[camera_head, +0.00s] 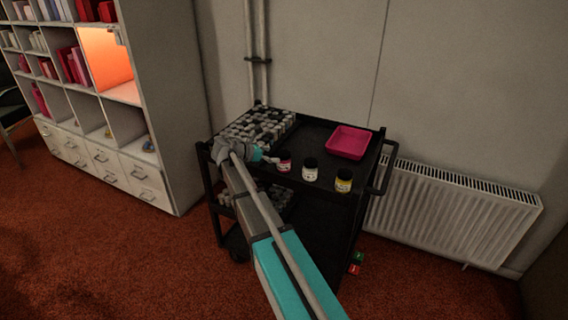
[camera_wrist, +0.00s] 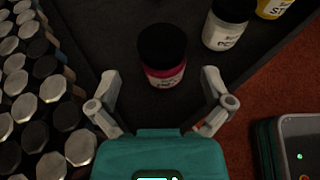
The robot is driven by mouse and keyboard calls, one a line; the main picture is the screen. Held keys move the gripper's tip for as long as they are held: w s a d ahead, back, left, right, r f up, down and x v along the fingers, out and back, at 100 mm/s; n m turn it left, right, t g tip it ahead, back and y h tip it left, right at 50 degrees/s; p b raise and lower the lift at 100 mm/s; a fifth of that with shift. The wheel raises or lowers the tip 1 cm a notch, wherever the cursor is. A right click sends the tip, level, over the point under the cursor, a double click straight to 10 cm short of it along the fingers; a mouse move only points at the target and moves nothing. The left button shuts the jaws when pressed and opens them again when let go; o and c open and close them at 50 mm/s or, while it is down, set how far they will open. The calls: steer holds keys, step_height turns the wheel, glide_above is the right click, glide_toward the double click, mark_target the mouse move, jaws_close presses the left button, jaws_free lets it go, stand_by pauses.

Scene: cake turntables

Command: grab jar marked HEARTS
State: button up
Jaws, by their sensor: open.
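Three small black-lidded jars stand in a row on the black cart's top. The nearest to my gripper (camera_head: 270,158) has a red-pink label; this red jar (camera_head: 284,162) also shows in the wrist view (camera_wrist: 165,76). The middle one is a white jar (camera_head: 310,171), in the wrist view at upper right (camera_wrist: 224,30). The third is a yellow jar (camera_head: 343,182). The label words are too small or cut off to read, so I cannot tell which says HEARTS. In the wrist view my gripper (camera_wrist: 160,86) is open and empty, its fingers either side of the red jar's near side.
The black cart (camera_head: 322,129) carries many grey-capped containers (camera_head: 256,127) at its left, close beside my gripper, and a pink tray (camera_head: 348,143) at the back right. A white radiator (camera_head: 455,213) is right of the cart. A shelf unit (camera_head: 175,110) stands left.

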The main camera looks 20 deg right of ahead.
mark_target(284, 152)
steer(key=shift+b+x, duration=1)
steer(key=shift+x, duration=1.55)
steer(key=shift+c, duration=0.3)
steer(key=shift+s, duration=0.1)
steer(key=c, duration=1)
steer(key=shift+r, duration=0.2)
step_height(284, 152, up, 3)
steer(key=p, duration=0.3)
steer(key=shift+s+d+r+p, duration=1.1)
steer(key=shift+s+r+p, duration=0.55)
steer(key=shift+s, duration=0.4)
steer(key=shift+s+d+r+p, duration=1.05)
steer(key=shift+s+r+p, duration=0.6)
steer(key=shift+s, duration=0.45)
steer(key=shift+s+d+r+p, duration=1.1)
steer(key=shift+s+r+p, duration=0.55)
steer(key=shift+s, duration=0.4)
